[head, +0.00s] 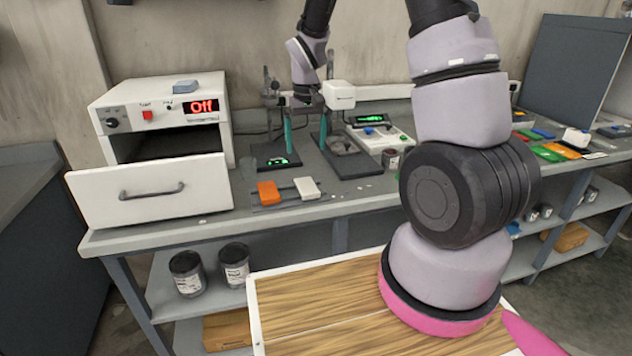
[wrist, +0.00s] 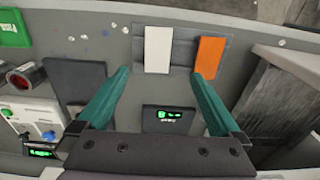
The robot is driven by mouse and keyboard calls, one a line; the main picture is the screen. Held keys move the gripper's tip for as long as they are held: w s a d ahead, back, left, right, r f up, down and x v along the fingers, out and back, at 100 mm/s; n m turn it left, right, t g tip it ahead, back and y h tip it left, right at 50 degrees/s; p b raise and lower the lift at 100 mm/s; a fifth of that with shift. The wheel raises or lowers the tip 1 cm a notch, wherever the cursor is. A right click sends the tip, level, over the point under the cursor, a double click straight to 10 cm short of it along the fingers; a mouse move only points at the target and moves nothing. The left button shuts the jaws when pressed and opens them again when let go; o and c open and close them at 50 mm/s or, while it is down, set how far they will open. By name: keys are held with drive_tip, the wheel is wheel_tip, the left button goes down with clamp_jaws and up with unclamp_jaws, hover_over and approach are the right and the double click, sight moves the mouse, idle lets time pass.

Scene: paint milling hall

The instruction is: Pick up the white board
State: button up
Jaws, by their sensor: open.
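The white board (head: 307,188) is a small plate lying beside an orange board (head: 268,192) on a low dark rack (head: 287,203) near the bench's front edge. The wrist view also shows the white board (wrist: 158,50) left of the orange board (wrist: 209,57). My gripper (head: 306,149) is above the bench, behind the boards in the head view. Its two teal fingers are wide apart with nothing between them. In the wrist view the white board lies just beyond the gap between the fingertips (wrist: 159,75), apart from both.
A white oven (head: 160,130) with a pulled-out front reading "Off" stands left of the boards. Behind are a dark scale (head: 272,157) with a green display and a white instrument (head: 380,138). Coloured cards (head: 555,152) lie far right. Small pale spots mark the bench (head: 350,205).

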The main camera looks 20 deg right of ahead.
hover_over(306, 185)
drive_tip(key=f, duration=0.7)
drive_tip(key=shift+d+f, duration=0.2)
drive_tip(key=shift+f, duration=0.15)
drive_tip(key=shift+a+f, duration=0.15)
drive_tip(key=shift+f, duration=2.7)
drive_tip(key=c, duration=1.4)
